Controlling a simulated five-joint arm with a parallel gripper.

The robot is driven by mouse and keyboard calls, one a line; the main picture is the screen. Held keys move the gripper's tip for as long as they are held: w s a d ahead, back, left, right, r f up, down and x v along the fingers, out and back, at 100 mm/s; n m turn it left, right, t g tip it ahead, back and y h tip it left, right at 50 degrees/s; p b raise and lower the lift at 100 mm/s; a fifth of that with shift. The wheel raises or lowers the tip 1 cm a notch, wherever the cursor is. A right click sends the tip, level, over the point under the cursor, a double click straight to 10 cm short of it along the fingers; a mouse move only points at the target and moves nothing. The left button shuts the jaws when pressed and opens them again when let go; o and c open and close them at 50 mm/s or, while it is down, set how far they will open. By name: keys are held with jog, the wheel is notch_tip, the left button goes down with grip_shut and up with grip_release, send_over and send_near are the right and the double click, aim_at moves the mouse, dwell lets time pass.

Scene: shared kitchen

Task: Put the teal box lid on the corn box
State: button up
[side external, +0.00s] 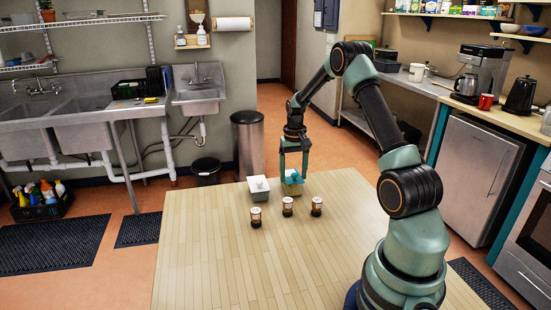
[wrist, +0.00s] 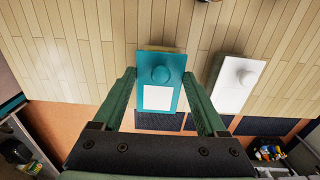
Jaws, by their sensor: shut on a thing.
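The teal box lid (wrist: 160,99) has a round knob and a white label. It lies between the two fingers of my gripper (wrist: 160,78) in the wrist view. In the side view my gripper (side external: 293,176) points down at the far edge of the table, shut on the teal lid (side external: 292,179). A yellowish box (side external: 292,189), apparently the corn box, shows right under the lid. Its contents and label are hidden. I cannot tell whether the lid touches the box rim or hangs just above it.
A pale box with a white knobbed lid (side external: 259,185) stands just left; its lid also shows in the wrist view (wrist: 236,92). Three small jars stand nearer, at left (side external: 256,217), middle (side external: 287,206) and right (side external: 316,206). The table's (side external: 215,265) near part is clear.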

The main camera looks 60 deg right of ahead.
jog(key=shift+f, duration=0.45)
jog(key=o, duration=1.2)
jog(key=shift+o, duration=0.2)
notch_tip(320, 180, up, 13)
jog(key=a+r+n+t+h, duration=0.15)
jog(key=a+r, duration=0.25)
jog(key=a, duration=0.4)
jog(key=a+r+n+t+y, duration=0.1)
jog(key=a+r+n, duration=0.1)
jog(key=a+r, duration=0.35)
jog(key=s+a+n+t, duration=0.1)
jog(key=s+a, duration=0.3)
jog(key=a, duration=0.5)
jog(key=s+a+f+n+t, duration=0.1)
jog(key=s+a+n, duration=0.3)
jog(key=a, duration=0.5)
jog(key=shift+s+f+t, duration=0.3)
jog(key=shift+s+t, duration=0.25)
